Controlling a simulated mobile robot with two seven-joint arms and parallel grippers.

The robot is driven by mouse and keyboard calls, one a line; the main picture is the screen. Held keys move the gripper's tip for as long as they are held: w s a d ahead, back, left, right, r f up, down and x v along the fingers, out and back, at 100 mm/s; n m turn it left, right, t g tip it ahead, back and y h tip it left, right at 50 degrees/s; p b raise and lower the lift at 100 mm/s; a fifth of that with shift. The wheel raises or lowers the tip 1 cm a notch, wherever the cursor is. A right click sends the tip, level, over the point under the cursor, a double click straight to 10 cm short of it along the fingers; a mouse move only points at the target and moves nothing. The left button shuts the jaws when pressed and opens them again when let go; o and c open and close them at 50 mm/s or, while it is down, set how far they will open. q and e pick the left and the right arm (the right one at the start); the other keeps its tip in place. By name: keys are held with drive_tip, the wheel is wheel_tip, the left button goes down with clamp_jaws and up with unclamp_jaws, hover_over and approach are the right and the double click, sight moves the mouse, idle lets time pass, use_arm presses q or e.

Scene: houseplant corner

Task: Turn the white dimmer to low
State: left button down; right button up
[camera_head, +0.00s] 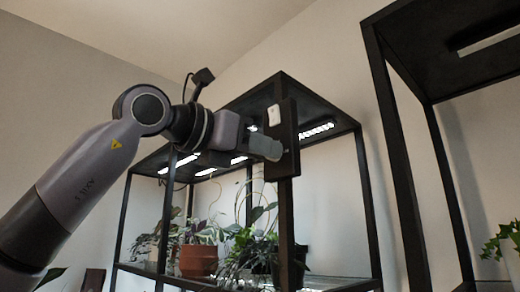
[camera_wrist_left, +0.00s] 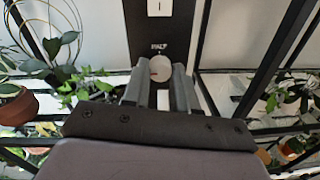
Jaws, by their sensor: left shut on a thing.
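The white dimmer (camera_wrist_left: 161,66) is a round knob on a black upright panel (camera_wrist_left: 183,22), below small white lettering that I cannot read for sure. A small reddish mark shows toward the knob's left side. My left gripper (camera_wrist_left: 160,76) has a finger on each side of the knob and is shut on it. In the head view my left gripper (camera_head: 278,150) reaches the front of the black panel (camera_head: 290,168) from the left, and the knob is hidden behind its fingers. My right gripper is in neither view.
A white switch (camera_head: 273,115) sits on the panel above the dimmer. A black shelf frame (camera_head: 366,205) with lit lamps (camera_head: 316,130) stands behind. Potted plants, one in a terracotta pot (camera_head: 198,261), fill its lower shelf. A second black frame (camera_head: 401,170) stands at right.

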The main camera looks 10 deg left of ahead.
use_arm(q)
drive_tip(key=c, duration=0.9)
unclamp_jaws()
drive_tip(key=b+v, duration=0.2)
drive_tip(key=v, duration=0.5)
drive_tip(key=shift+a, duration=0.1)
